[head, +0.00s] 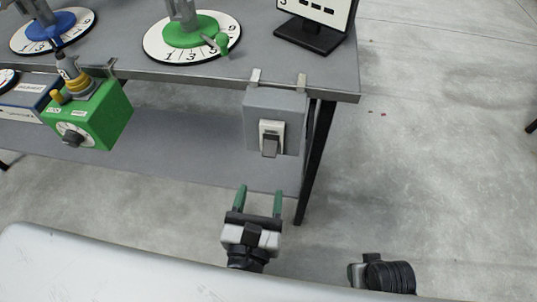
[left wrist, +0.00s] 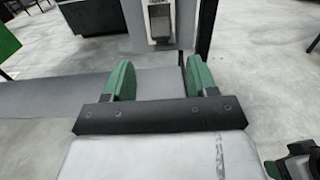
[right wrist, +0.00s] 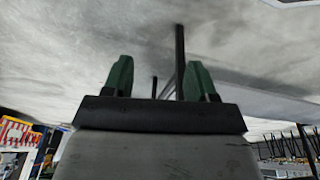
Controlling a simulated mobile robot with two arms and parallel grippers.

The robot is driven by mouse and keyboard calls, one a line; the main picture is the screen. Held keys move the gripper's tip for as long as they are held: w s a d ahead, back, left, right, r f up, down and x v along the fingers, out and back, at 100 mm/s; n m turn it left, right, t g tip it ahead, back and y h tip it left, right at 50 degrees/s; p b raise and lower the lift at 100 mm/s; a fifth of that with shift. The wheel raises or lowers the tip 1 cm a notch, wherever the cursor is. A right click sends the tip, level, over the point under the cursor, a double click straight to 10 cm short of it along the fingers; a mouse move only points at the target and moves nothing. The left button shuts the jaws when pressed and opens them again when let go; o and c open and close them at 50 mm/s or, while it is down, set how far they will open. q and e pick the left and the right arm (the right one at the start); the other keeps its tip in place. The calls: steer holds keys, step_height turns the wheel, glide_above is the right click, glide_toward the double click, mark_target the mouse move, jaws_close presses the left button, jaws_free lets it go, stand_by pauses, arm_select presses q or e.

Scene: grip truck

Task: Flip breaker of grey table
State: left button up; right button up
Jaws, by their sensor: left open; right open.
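The breaker is a grey box (head: 288,108) hung by two metal clips on the front edge of the grey table (head: 300,76), near its right corner. Its switch (head: 270,142) has a white plate and a grey lever that angles downward. The switch also shows at the top of the left wrist view (left wrist: 160,22). My left gripper (head: 260,190) is open and empty, below and in front of the box, apart from it. My right gripper (right wrist: 160,78) is open and empty in the right wrist view. In the head view only part of the right arm shows, at the bottom.
A green box with a dial (head: 92,118) hangs on the table edge to the left. Numbered discs with a green hub (head: 192,34) and a blue hub (head: 52,30) lie on the table, with a black display stand (head: 310,34). A dark table leg (head: 315,160) stands behind the breaker.

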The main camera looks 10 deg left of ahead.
mark_target(269, 154)
arm_select(q)
steer(key=w+p, duration=0.2)
steer(key=w, duration=0.7)
steer(key=shift+w, duration=0.35)
arm_select(e)
step_height(269, 154, down, 9)
steer(key=s, duration=0.2)
steer(key=shift+g, duration=0.3)
steer(key=shift+d, duration=0.1)
arm_select(q)
steer(key=shift+r+p, duration=0.1)
steer(key=shift+p, duration=0.25)
steer(key=c, duration=0.9)
arm_select(e)
steer(key=shift+r, duration=0.1)
